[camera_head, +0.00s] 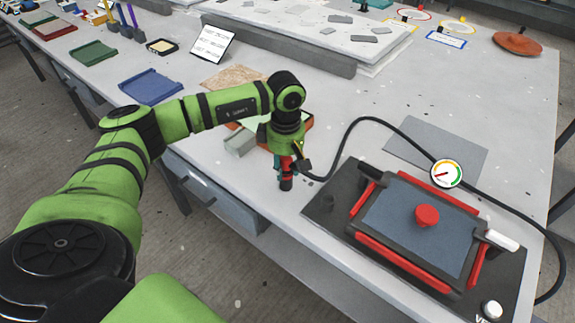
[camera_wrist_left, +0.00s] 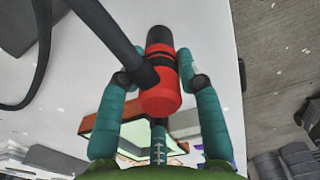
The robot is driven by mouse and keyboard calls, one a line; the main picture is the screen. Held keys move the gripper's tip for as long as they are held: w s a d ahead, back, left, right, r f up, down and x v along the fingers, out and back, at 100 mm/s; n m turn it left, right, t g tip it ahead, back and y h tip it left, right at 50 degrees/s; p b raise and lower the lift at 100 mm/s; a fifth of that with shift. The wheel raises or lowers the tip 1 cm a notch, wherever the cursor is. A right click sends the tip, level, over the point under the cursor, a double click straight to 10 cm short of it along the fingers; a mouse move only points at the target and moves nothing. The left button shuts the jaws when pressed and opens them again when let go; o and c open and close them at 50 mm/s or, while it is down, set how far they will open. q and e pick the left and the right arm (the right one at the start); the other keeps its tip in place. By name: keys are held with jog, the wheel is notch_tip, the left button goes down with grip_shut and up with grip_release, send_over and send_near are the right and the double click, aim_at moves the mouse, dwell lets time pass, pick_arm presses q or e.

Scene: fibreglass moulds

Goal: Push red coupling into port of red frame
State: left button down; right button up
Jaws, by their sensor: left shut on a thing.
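The red coupling (camera_head: 286,182) has a black tip and a black hose (camera_head: 335,152) joined to its side. My left gripper (camera_head: 288,160) is shut on it and holds it pointing down near the table's front edge, left of the red frame. In the left wrist view the coupling (camera_wrist_left: 160,98) sits between the teal fingers of my left gripper (camera_wrist_left: 158,82). The red frame (camera_head: 390,262) lies around a dark blue-grey panel on a black base. A red round knob-like piece (camera_head: 427,214) stands on the panel; I cannot tell whether it is the port. My right gripper is out of view.
A pressure gauge (camera_head: 446,173) stands at the frame's far edge, and the hose curves behind it. A white handle (camera_head: 500,240) and a white knob (camera_head: 492,309) are at the right. A grey sheet (camera_head: 440,142) lies behind. A blue tray (camera_head: 150,87) is further left.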

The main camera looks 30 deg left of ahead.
aim_at(286, 158)
pick_arm(q)
jog(key=shift+r+p, duration=1.6)
jog(key=shift+r, duration=1.4)
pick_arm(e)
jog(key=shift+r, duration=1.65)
